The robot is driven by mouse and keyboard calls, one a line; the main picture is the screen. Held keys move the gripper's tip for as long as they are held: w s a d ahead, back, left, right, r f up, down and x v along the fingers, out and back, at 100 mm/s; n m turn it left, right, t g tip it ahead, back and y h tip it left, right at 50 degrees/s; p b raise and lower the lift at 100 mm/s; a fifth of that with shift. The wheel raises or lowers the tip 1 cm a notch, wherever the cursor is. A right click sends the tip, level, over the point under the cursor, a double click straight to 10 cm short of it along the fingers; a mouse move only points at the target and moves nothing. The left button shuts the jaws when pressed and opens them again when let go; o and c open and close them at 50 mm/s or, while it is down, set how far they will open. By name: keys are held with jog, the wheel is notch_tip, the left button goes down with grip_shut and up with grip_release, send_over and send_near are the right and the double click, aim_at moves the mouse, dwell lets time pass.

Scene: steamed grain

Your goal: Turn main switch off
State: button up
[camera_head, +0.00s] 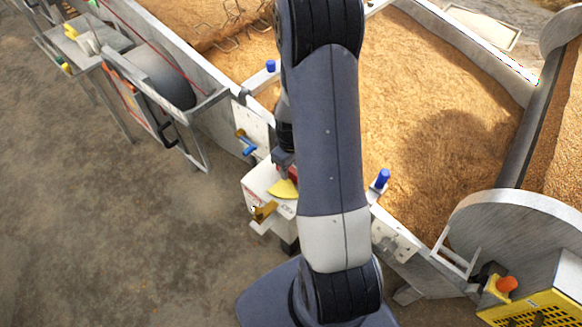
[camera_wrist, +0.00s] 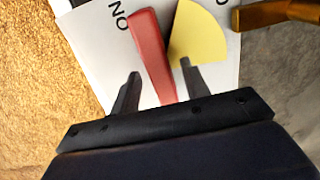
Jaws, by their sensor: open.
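The main switch has a red handle (camera_wrist: 150,50) on a white panel (camera_wrist: 88,42) with a yellow sector (camera_wrist: 200,35) beside it. Black "ON" lettering shows left of the handle. My gripper (camera_wrist: 160,69) is open, and the red handle runs between its two dark fingers in the wrist view. I cannot tell whether either finger touches it. In the head view the white switch box (camera_head: 258,184) stands left of my arm, with the yellow sector (camera_head: 283,190) and a bit of red handle (camera_head: 293,173) showing. My arm hides the rest.
A brass-coloured handle (camera_head: 264,211) sits on the box's front corner and shows in the wrist view (camera_wrist: 280,13). A blue-handled valve (camera_head: 246,143) is behind it. Grain-filled bins (camera_head: 440,110) lie beyond. An orange knob (camera_head: 507,284) is at lower right.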

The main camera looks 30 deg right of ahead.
jog(key=shift+f, duration=0.3)
jog(key=shift+c, duration=0.3)
grip_shut()
